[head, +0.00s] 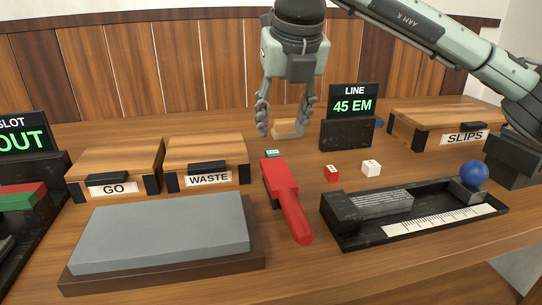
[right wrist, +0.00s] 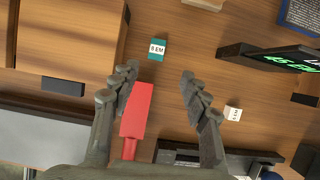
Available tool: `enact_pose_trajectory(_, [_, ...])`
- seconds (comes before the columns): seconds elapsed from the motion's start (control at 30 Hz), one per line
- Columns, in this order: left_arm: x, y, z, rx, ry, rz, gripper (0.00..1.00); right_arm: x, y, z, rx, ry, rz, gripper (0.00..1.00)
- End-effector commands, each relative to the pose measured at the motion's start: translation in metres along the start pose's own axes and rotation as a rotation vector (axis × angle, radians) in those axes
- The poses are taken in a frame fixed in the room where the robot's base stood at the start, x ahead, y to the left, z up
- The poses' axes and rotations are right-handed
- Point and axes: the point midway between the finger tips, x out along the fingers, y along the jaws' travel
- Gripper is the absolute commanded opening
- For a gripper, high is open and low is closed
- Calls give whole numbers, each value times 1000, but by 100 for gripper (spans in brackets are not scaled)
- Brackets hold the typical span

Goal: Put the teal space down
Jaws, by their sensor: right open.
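The teal space (head: 272,153) is a small block with a white label on top. It lies on the table just behind the head of a red-handled tool (head: 285,195). In the right wrist view the teal space (right wrist: 157,49) lies flat, and its label appears to read 8 EM. My right gripper (head: 284,120) points down above the table, open and empty. In the right wrist view its fingers (right wrist: 158,74) are spread wide, with the teal space just beyond the tips and apart from them. My left gripper is not in view.
Behind stand GO (head: 112,170) and WASTE (head: 207,160) boxes, a 45 EM display (head: 351,105) and a SLIPS box (head: 445,125). Red (head: 331,173) and white (head: 371,168) blocks lie right of the tool. A grey slab (head: 165,232) and black tray (head: 425,229) are in front.

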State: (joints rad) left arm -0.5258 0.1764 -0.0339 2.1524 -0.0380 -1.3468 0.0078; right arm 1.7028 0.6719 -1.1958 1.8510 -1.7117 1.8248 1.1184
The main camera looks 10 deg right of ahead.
Motion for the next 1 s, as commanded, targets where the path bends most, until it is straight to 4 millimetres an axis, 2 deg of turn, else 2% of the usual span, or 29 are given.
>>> enact_pose_trajectory(0.17, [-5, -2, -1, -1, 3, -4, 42, 7, 0, -2, 10, 0, -4, 46])
enact_pose_trajectory(0.4, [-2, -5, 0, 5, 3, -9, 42, 33, 1, 0, 9, 2, -5, 46])
enact_pose_trajectory(0.57, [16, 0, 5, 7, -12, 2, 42, 56, 5, 4, 8, 3, -5, 46])
enact_pose_trajectory(0.7, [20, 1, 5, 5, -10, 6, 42, 74, 5, 4, 9, 2, -4, 46])
enact_pose_trajectory(1.0, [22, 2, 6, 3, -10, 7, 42, 79, 5, 4, 9, 0, -3, 46])
